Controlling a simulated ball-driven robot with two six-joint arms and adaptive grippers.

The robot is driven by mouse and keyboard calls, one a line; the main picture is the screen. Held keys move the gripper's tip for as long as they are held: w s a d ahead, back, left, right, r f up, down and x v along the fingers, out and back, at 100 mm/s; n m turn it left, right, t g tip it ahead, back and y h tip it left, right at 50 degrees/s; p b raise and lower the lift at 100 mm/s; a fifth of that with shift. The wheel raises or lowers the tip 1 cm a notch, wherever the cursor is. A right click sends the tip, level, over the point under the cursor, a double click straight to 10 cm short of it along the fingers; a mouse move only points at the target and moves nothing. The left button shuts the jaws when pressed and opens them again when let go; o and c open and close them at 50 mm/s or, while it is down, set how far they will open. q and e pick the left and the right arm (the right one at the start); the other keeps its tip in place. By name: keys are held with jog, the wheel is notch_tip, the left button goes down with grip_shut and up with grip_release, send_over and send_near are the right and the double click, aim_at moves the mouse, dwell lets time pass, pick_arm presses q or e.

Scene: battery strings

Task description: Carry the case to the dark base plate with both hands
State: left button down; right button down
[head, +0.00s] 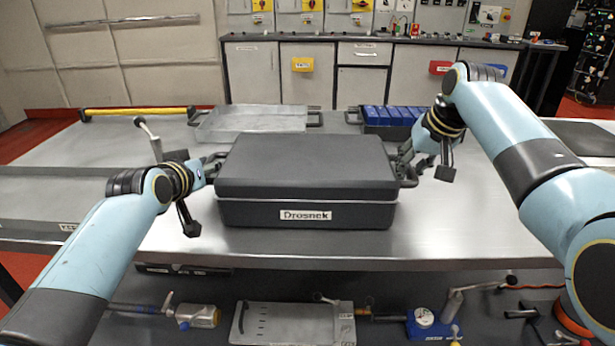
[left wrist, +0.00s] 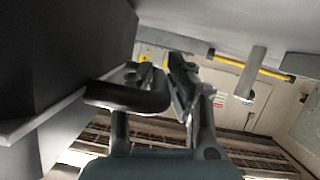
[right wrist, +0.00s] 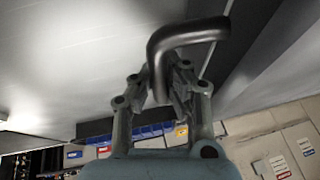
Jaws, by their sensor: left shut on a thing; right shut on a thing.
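The case (head: 307,167) is a dark grey closed box with a light seam and a label reading "Drosnek". It is in the middle of the head view, level, at the front of the steel table; I cannot tell whether it touches the top. My left gripper (head: 212,166) is shut on the case's left handle, which shows in the left wrist view (left wrist: 130,97). My right gripper (head: 404,160) is shut on the right handle, a bent dark bar in the right wrist view (right wrist: 190,33). I cannot make out the dark base plate for certain.
Behind the case stand a grey metal tray (head: 250,119) and a dark crate with blue blocks (head: 392,116). A yellow bar (head: 138,112) lies at the back left. Tools and a metal plate (head: 293,324) are on a lower shelf in front. Steel table top is bare at right (head: 480,215).

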jog(key=shift+d, duration=0.1)
